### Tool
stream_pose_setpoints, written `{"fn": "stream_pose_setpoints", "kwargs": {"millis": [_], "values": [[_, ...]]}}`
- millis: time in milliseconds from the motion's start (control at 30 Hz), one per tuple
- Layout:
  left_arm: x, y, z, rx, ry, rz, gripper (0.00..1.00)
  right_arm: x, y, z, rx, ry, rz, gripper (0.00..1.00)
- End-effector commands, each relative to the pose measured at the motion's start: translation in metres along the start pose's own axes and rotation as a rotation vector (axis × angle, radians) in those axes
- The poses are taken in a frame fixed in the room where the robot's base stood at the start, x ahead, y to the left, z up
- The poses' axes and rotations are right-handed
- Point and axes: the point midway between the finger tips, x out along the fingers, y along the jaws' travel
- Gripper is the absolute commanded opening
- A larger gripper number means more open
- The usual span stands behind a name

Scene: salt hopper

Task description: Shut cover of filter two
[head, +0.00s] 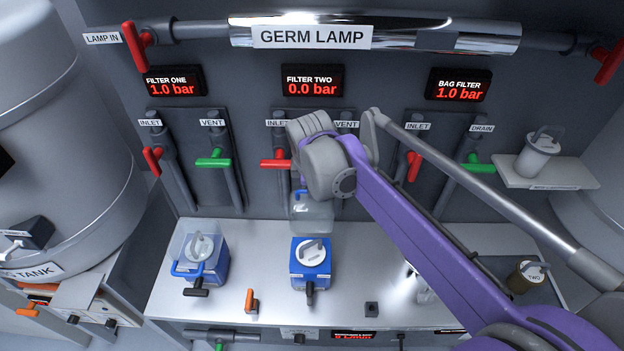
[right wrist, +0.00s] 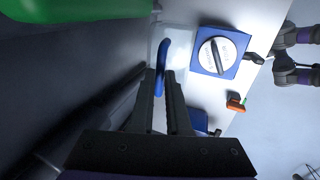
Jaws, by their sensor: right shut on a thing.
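Filter two is the blue housing (head: 310,268) in the middle of the bench, with a white, handled cap (head: 311,250) in it. Its clear cover (head: 312,215) stands raised at the back of the housing, off the cap. In the right wrist view the blue housing (right wrist: 233,68) and white cap show beside the clear cover (right wrist: 180,33). My right gripper (right wrist: 160,80) is shut on the cover's blue handle (right wrist: 162,55). In the head view my right wrist hides these fingers. My left gripper is in neither view.
Filter one (head: 205,262), with a clear cover and blue handle, stands to the left. An orange handle (head: 251,300) lies between the filters. The red inlet valve (head: 275,163) is near my right wrist. Filter two's display (head: 312,81) reads 0.0 bar. The bench front is mostly clear.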

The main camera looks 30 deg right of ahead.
Motion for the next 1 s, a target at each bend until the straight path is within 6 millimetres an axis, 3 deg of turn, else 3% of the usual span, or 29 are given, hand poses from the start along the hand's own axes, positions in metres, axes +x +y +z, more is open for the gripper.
{"fn": "stream_pose_setpoints", "kwargs": {"millis": [300,567,767,1000], "values": [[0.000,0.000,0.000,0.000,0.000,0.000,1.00,-0.012,-0.056,-0.001,-0.008,0.005,0.288,0.00],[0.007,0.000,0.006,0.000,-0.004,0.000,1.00,-0.008,-0.102,-0.002,-0.011,0.009,0.534,0.00],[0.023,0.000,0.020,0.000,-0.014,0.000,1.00,0.004,-0.137,-0.002,-0.010,0.009,0.721,0.00],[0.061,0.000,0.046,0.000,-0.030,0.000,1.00,0.026,-0.175,-0.002,-0.006,0.008,0.949,0.00]]}}
